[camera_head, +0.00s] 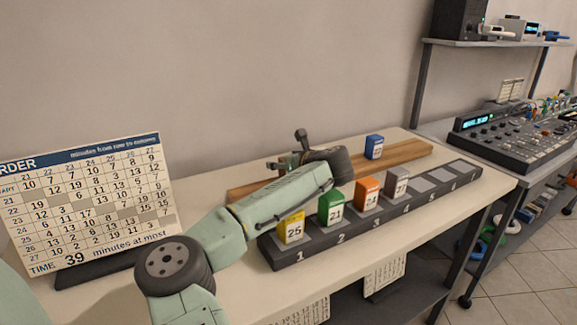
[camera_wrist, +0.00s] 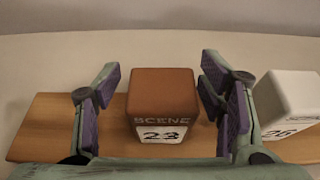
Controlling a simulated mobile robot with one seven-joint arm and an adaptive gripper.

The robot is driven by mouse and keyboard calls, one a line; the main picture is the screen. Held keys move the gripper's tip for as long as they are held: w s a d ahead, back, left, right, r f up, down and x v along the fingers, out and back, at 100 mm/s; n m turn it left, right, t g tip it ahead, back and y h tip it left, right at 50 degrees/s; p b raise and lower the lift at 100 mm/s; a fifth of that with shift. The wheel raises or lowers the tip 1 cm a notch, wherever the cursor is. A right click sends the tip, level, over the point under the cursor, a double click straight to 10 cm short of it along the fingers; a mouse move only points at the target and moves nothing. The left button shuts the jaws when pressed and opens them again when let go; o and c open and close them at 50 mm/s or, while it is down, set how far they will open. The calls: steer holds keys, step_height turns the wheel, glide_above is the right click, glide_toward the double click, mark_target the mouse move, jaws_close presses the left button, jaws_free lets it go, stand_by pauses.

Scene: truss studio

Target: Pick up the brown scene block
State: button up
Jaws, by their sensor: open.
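The brown scene block (camera_wrist: 161,95) stands on the wooden board (camera_wrist: 40,124) in the wrist view. My gripper (camera_wrist: 161,82) is open, with one purple-padded finger on each side of the block. A gap shows at the left; the right finger is closer to it. Contact cannot be seen. In the head view my gripper (camera_head: 288,162) is over the left part of the wooden board (camera_head: 405,152), and my arm hides the brown block.
A white block (camera_wrist: 288,103) stands just right of the right finger. A blue block (camera_head: 374,146) is farther right on the board. The dark numbered rack (camera_head: 400,222) in front holds yellow, green, orange and grey blocks; slots 5 and 6 are empty.

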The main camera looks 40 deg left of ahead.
steer(key=shift+w+a+f, duration=0.3)
steer(key=shift+w+a, duration=0.05)
steer(key=shift+a, duration=0.15)
steer(key=shift+c, duration=0.4)
steer(key=c, duration=1.2)
steer(key=shift+c, duration=0.2)
steer(key=shift+r, duration=0.15)
